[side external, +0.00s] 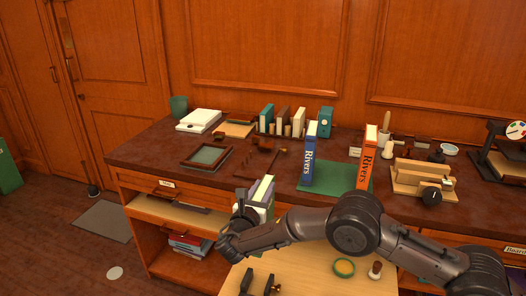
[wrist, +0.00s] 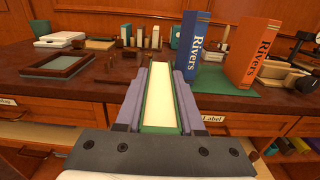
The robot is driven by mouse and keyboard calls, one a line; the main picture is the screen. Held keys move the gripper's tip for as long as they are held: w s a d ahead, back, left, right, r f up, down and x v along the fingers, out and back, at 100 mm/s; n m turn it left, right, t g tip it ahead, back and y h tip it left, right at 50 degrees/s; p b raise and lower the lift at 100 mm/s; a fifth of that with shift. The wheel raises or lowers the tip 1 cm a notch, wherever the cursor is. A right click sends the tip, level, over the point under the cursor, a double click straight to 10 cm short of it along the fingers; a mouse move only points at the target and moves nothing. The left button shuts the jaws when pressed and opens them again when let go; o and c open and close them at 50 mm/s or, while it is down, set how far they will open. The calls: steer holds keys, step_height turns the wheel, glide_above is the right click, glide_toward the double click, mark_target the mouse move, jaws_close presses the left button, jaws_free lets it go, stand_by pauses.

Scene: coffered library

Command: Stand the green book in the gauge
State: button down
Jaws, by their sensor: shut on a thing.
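The green book (side external: 263,189) is in my gripper (side external: 256,204), held in front of the desk's front edge. In the wrist view the book (wrist: 161,105) has a green cover around a cream page block, and the purple-grey fingers of my gripper (wrist: 160,92) press on both sides. Its spine and title are hidden. A low dark-brown wooden fixture with small uprights (side external: 268,148) on the desk may be the gauge; I cannot tell for sure. It also shows in the wrist view (wrist: 108,76), ahead and left of the book.
A blue Rivers book (side external: 310,155) and an orange Rivers book (side external: 367,158) stand on a green mat (side external: 335,180). A dark framed tray (side external: 208,157) lies at left. Several small books (side external: 298,122) stand behind. A wooden press-like device (side external: 420,178) is at right. A pale lower surface (side external: 305,265) is below.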

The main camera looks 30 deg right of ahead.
step_height(320, 180, down, 8)
steer(key=shift+f, duration=0.2)
steer(key=shift+f, duration=5.1)
stand_by(1.7)
steer(key=shift+c, duration=2.2)
jaws_free()
